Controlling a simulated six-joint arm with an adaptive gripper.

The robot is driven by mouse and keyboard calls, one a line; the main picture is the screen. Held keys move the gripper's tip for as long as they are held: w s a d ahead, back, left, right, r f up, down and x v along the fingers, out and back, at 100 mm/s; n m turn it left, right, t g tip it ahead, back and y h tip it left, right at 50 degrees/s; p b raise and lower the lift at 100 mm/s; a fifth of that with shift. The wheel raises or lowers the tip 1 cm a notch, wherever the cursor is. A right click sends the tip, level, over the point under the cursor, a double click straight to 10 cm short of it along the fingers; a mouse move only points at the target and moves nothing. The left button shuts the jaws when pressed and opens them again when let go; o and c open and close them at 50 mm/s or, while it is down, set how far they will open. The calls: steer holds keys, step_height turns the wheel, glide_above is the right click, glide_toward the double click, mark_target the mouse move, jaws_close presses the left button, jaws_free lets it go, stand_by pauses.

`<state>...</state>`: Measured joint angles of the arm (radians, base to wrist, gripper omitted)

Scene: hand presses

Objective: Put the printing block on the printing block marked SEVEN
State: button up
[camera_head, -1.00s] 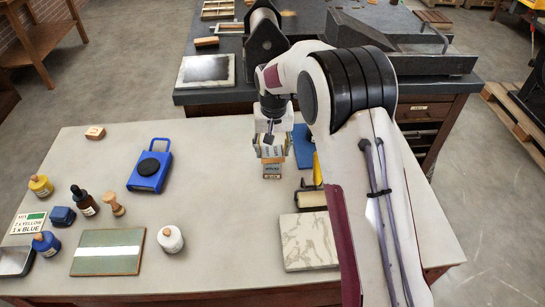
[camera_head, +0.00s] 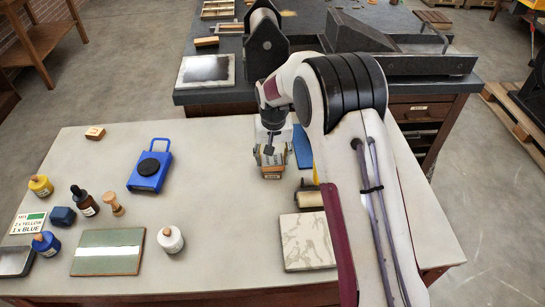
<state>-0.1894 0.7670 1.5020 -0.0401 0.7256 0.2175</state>
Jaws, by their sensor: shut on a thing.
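My gripper (camera_head: 270,158) is at the back middle of the pale table and points down. It is shut on a printing block, which the fingers mostly hide. A small block with a wooden-orange lower front (camera_head: 271,175) shows just under the fingertips. Its marking is too small to read, and I cannot tell whether the held block touches it or where one ends and the other begins. Another small wooden block (camera_head: 95,133) lies alone at the table's back left.
A blue tool with a black disc (camera_head: 149,166) lies left of my gripper. A blue item (camera_head: 302,147) and a roller (camera_head: 309,197) lie close on its right. A marble slab (camera_head: 307,241), a green plate (camera_head: 108,252) and a white jar (camera_head: 170,239) stand nearer. The middle is clear.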

mark_target(273, 164)
steer(key=shift+f, duration=0.1)
steer(key=o, duration=1.2)
steer(key=shift+c, duration=0.2)
step_height(273, 164, up, 12)
steer(key=s, duration=0.1)
steer(key=shift+s, duration=0.4)
